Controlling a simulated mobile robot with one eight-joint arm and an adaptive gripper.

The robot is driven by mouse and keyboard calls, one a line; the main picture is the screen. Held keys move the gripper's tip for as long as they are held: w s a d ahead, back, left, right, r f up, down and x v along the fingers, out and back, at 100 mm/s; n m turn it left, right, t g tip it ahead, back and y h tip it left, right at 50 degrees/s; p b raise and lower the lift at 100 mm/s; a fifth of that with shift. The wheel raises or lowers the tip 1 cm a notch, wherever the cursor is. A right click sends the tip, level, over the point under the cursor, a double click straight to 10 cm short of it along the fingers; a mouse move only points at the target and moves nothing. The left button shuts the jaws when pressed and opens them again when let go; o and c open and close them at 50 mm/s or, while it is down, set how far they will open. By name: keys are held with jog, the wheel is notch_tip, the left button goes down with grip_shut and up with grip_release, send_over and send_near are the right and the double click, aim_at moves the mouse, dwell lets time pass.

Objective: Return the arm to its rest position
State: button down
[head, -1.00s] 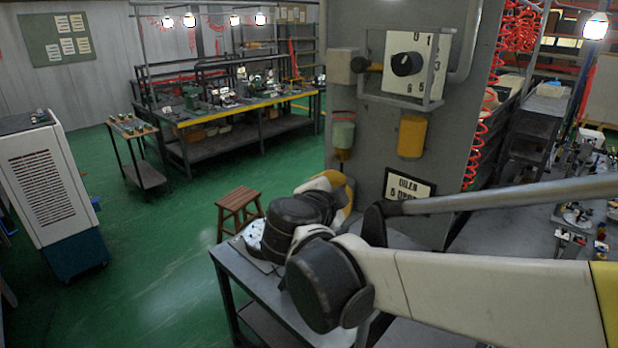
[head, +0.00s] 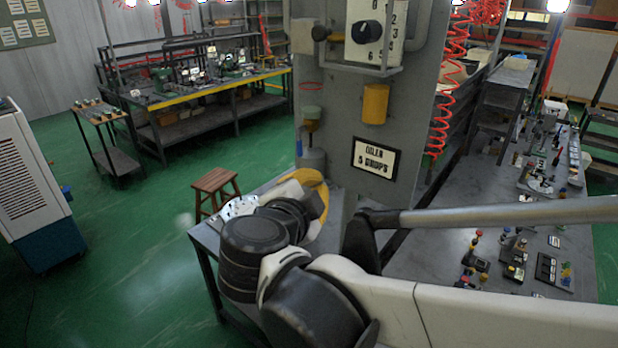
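My arm shows in the head view as white links with black joints, running from the lower right to the middle. Its far part is folded away from the camera in front of the grey panel (head: 335,110), over the near bench. A yellow part shows behind the black joints. My gripper cannot be made out; the far end of the arm is hidden behind its own joints.
A grey bench (head: 480,200) with small fittings extends right. The panel carries a dial (head: 367,31), a yellow cylinder (head: 375,103) and an oiler sign (head: 376,158). A wooden stool (head: 214,190) and a white cabinet (head: 28,190) stand left. Green floor between them is open.

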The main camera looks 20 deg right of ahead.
jog(key=s+d+f+n+g+y+b, duration=0.1)
jog(key=s+d+f+n+b, duration=0.1)
jog(key=f+b, duration=0.35)
jog(key=s+d+f+n+g+y+b, duration=0.1)
jog(key=s+d+f+n+g+b, duration=0.15)
jog(key=f, duration=0.65)
jog(key=s+d+f+n+g+y+b, duration=0.1)
jog(key=s+d+f+n+b, duration=0.15)
jog(key=f+b, duration=0.35)
jog(key=s+a+f+n+y+b, duration=0.1)
jog(key=s+f+n+y+b, duration=0.1)
jog(key=f+n+b, duration=0.3)
jog(key=s+a+f+n+g+y+b, duration=0.1)
jog(key=f+n+b, duration=0.5)
jog(key=f, duration=0.8)
jog(key=s+a+y+b, duration=0.1)
jog(key=s+y, duration=0.1)
jog(key=s, duration=0.1)
jog(key=shift+s+a+f, duration=0.15)
jog(key=shift+s+f, duration=0.15)
jog(key=shift+s, duration=0.1)
